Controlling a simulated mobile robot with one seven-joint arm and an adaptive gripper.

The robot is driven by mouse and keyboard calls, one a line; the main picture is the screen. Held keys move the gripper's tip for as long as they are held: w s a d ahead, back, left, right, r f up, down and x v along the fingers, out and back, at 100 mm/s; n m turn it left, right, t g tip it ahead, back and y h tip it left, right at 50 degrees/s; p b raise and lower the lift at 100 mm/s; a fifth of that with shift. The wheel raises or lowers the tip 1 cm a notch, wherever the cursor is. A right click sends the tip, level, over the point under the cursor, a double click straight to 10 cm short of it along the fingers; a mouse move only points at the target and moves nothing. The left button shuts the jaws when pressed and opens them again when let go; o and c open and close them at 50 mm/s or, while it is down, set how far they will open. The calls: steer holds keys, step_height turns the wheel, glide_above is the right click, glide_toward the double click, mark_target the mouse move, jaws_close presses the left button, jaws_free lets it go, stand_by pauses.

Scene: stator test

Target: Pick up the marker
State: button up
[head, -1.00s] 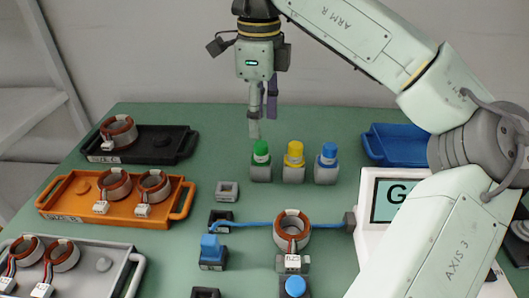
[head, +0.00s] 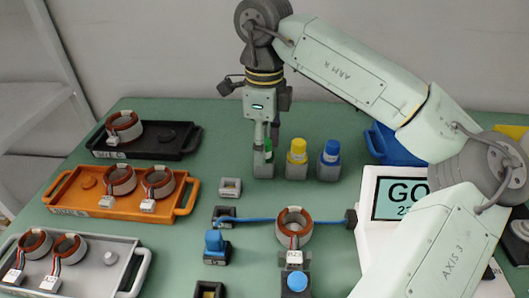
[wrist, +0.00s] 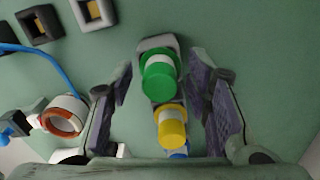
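The green-capped marker (head: 268,152) stands upright in a small grey holder (head: 263,172), partly hidden by my gripper in the head view. My gripper (head: 265,140) points down at it. In the wrist view, my gripper (wrist: 162,72) is open, with one dark-padded finger on each side of the green marker (wrist: 159,78) and visible gaps between. A yellow-capped marker (head: 297,151) and a blue-capped marker (head: 331,152) stand in their own holders just to the right. The yellow marker also shows between the fingers, below the green one, in the wrist view (wrist: 171,126).
Black (head: 186,152), orange (head: 186,204) and grey (head: 128,284) trays hold copper-wound rings at left. Another ring (head: 295,222) stands near a blue cable (head: 255,221). A blue bin (head: 382,143) and a GO display (head: 402,198) are at right. Bare table surrounds the small grey block (head: 230,187).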

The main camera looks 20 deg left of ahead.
jaws_close()
stand_by(0.3)
